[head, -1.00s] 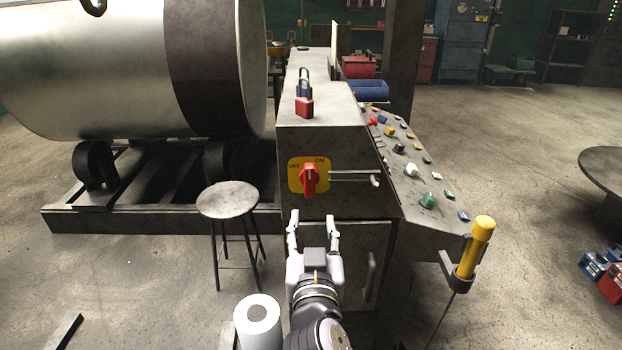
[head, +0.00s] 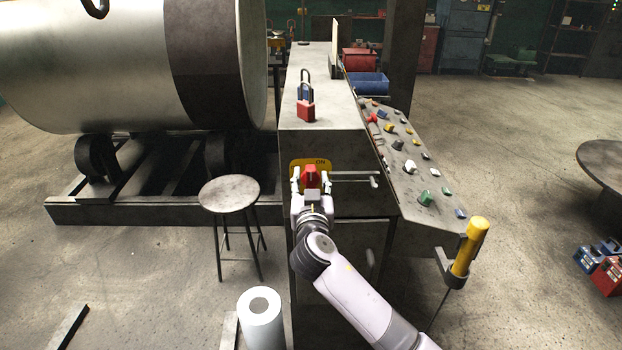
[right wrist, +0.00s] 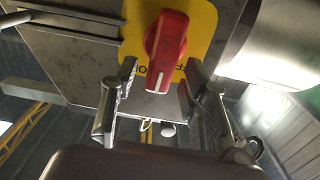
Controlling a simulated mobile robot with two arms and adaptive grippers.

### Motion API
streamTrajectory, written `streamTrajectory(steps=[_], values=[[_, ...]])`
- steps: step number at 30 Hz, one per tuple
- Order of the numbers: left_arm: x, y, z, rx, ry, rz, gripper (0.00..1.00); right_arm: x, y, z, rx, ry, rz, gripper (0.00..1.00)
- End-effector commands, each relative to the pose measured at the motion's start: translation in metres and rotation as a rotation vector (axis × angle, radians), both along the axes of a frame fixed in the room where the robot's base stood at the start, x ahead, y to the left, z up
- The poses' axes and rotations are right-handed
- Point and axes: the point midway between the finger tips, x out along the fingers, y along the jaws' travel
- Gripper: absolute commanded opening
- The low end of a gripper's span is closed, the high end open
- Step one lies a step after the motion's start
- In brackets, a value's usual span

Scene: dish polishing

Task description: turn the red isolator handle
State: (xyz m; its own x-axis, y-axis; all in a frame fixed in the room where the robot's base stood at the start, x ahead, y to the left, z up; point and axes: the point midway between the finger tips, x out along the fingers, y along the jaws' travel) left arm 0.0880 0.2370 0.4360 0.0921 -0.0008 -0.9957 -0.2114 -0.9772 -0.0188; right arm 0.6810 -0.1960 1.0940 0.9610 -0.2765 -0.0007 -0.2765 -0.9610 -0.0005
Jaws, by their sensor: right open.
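The red isolator handle (head: 310,177) sits on a yellow plate (head: 297,164) on the front of the grey cabinet. "ON" shows at the plate's upper right; the plate's left part is partly hidden by my gripper. My right gripper (head: 311,183) is open, its fingers to either side of the handle in the head view. In the right wrist view the red handle (right wrist: 167,42) shows ahead, between and a little beyond the open fingertips (right wrist: 163,78), with a white line on its end. I cannot tell whether a finger touches it. My left gripper is not in view.
Red and blue padlocks (head: 306,110) stand on the cabinet top. A sloped button panel (head: 412,160) is to the right, a stool (head: 229,191) to the left, and a white roll (head: 261,318) in front.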

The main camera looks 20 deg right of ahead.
Motion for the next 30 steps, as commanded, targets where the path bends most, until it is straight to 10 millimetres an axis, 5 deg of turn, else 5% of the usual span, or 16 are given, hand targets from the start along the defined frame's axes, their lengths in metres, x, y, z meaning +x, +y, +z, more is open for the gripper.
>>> streamTrajectory(steps=[7, 25, 30], values=[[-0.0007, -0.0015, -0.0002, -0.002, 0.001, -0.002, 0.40, 0.0003, 0.0000, -0.0003, 0.000, 0.000, 0.001, 0.40], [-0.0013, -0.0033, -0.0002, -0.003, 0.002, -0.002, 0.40, 0.0000, 0.0001, -0.0003, -0.001, 0.000, 0.000, 0.00], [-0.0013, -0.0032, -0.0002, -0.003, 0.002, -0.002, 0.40, 0.0001, 0.0002, -0.0004, -0.002, 0.001, 0.000, 0.00]])
